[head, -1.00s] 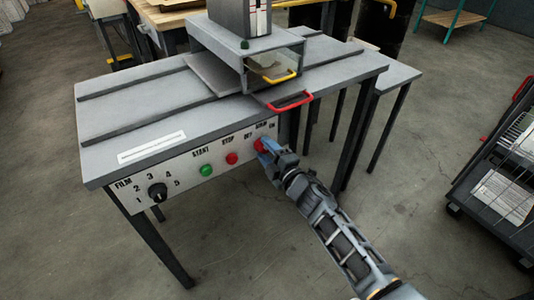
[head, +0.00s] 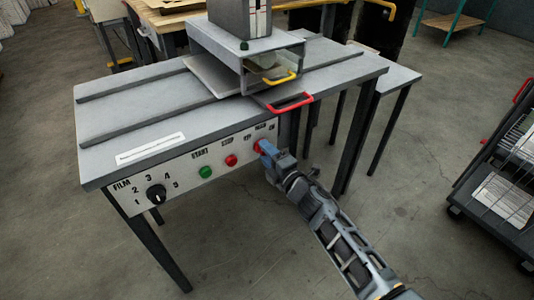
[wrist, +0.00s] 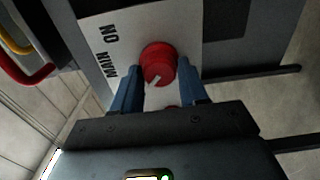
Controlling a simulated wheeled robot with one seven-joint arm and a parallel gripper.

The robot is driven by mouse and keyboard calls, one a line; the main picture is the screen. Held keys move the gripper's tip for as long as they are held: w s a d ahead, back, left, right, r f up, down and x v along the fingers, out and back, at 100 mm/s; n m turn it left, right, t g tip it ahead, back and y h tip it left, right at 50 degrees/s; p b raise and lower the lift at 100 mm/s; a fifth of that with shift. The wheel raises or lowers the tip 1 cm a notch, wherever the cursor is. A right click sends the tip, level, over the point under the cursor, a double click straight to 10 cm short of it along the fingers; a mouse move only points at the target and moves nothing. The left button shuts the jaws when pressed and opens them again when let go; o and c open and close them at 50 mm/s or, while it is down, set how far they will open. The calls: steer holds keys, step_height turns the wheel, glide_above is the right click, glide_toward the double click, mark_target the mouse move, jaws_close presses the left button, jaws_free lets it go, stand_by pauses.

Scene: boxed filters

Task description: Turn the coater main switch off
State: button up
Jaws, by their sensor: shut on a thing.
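The coater (head: 140,110) is a grey table with a white control panel on its front. The main switch (head: 258,145) is a red round knob at the panel's right end, under the MAIN lettering. My gripper (head: 266,150) is at this knob, its blue fingers partly covering it. In the wrist view the main switch (wrist: 158,62) sits between the two fingers of my gripper (wrist: 160,85), which is shut on it. A white mark on the knob points to the lower left there. ON and MAIN are legible; OFF is not visible in that view.
Left of the switch are a red stop button (head: 231,160), a green start button (head: 205,171) and a black FILM dial (head: 156,194). A red handle (head: 291,102) and a yellow handle (head: 280,77) stick out above. A dark rack cart (head: 495,195) stands at right.

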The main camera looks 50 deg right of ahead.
steer(key=o, duration=1)
steer(key=shift+w, duration=0.15)
steer(key=shift+c, duration=0.2)
steer(key=b+v, duration=0.1)
steer(key=v, duration=0.6)
steer(key=shift+s+b, duration=0.3)
steer(key=shift+s, duration=0.1)
steer(key=shift+a, duration=0.15)
